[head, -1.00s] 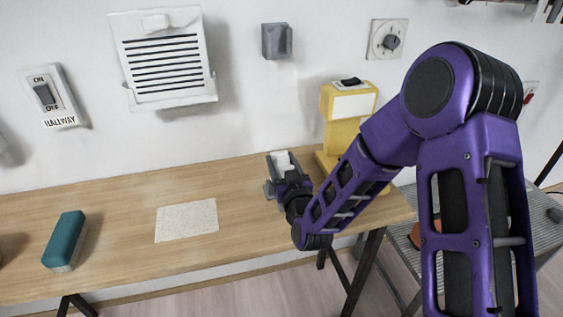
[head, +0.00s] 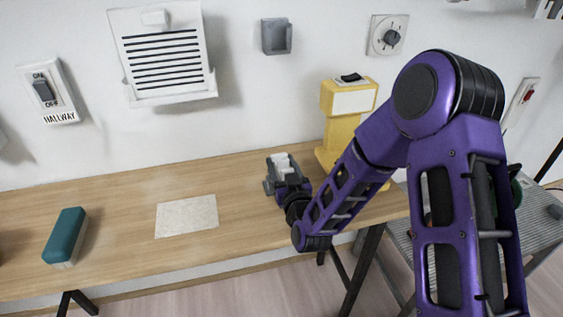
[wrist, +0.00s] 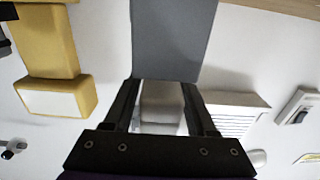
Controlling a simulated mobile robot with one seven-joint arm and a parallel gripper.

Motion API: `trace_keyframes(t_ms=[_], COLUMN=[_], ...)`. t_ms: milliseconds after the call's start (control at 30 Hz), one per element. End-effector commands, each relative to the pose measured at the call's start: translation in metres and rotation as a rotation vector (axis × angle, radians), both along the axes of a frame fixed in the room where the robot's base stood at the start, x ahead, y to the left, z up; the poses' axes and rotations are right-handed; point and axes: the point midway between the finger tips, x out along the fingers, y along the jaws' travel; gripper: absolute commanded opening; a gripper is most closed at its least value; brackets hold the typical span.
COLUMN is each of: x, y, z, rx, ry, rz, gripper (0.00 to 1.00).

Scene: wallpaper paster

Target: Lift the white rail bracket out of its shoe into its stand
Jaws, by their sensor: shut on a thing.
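My gripper (wrist: 163,108) is shut on the white rail bracket (wrist: 158,100), which shows pale between the two dark fingers in the wrist view. In the head view the white bracket (head: 282,162) shows above the fingers over the back of the wooden table. A grey holder part (head: 269,188) is close around the gripper there. A large grey panel (wrist: 175,38) fills the space just beyond the fingertips in the wrist view. An empty-looking grey pocket (head: 277,37) is fixed on the wall. I cannot tell which grey part is shoe or stand, nor whether the bracket is seated.
A yellow stand-like device (head: 342,130) is close to the right of the gripper. A pale sheet (head: 187,217) and a teal block (head: 66,236) lie left on the table (head: 120,210).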

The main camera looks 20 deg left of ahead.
Motion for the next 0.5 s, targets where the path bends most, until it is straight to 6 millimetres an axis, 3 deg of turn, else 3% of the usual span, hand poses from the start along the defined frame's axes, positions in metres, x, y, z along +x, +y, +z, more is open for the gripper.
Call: trace_keyframes(t_ms=[267, 300, 500], x=[0.0001, 0.0002, 0.0002], y=[0.0004, 0.0004, 0.0002], z=[-0.0066, -0.0069, -0.0067], rx=[0.001, 0.001, 0.001], ry=[-0.002, -0.002, -0.002], rz=[0.0, 0.0, 0.0], gripper=[0.0, 0.59, 0.92])
